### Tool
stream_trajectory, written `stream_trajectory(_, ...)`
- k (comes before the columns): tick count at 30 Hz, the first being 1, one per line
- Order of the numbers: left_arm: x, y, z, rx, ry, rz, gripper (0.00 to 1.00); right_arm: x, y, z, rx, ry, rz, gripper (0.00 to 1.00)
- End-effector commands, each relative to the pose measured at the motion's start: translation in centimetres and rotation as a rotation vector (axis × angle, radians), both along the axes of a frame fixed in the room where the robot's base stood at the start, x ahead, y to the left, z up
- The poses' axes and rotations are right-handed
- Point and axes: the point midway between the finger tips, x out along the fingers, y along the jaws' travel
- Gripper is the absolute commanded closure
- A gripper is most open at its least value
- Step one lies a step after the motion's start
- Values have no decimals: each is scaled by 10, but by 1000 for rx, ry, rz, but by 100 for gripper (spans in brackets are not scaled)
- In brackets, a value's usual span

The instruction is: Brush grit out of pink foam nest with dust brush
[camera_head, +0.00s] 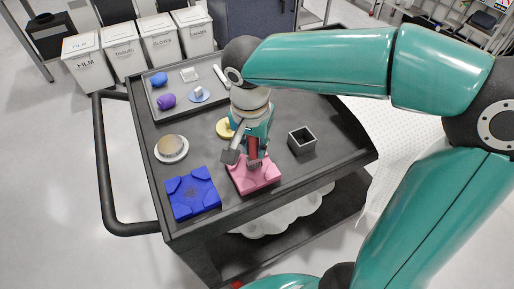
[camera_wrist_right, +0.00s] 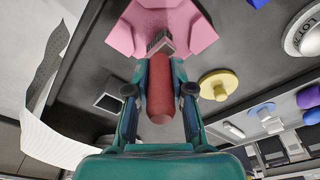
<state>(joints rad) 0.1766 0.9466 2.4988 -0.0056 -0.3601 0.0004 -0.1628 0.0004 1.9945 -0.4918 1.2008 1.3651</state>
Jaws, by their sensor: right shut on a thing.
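The pink foam nest (camera_head: 262,180) lies near the front edge of the dark cart top; it also shows at the top of the right wrist view (camera_wrist_right: 197,38). My right gripper (camera_head: 244,161) is over the nest, shut on the dust brush, whose red handle (camera_wrist_right: 160,92) points away from the nest. The brush's bristles (camera_wrist_right: 159,42) are at the nest in the wrist view; whether they touch it I cannot tell. Faint speckles show inside the nest, partly hidden by the brush. My left gripper is not in view.
A blue foam nest (camera_head: 193,196) lies left of the pink one. A round dish (camera_head: 171,148), a yellow knobbed disc (camera_head: 223,129) and an open dark box (camera_head: 302,140) stand around. A grey tray (camera_head: 180,115) holds small blue and purple things. White bins (camera_head: 120,50) stand behind.

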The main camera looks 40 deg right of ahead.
Motion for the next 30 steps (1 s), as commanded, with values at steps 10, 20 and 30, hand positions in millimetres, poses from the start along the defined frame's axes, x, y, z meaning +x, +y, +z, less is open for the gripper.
stream_trajectory(10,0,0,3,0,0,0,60,13,-3,0,0,-2,0,100)
stream_trajectory(20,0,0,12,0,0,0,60,13,-3,10,0,-2,-1,100)
stream_trajectory(30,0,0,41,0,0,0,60,13,-3,45,1,-2,0,100)
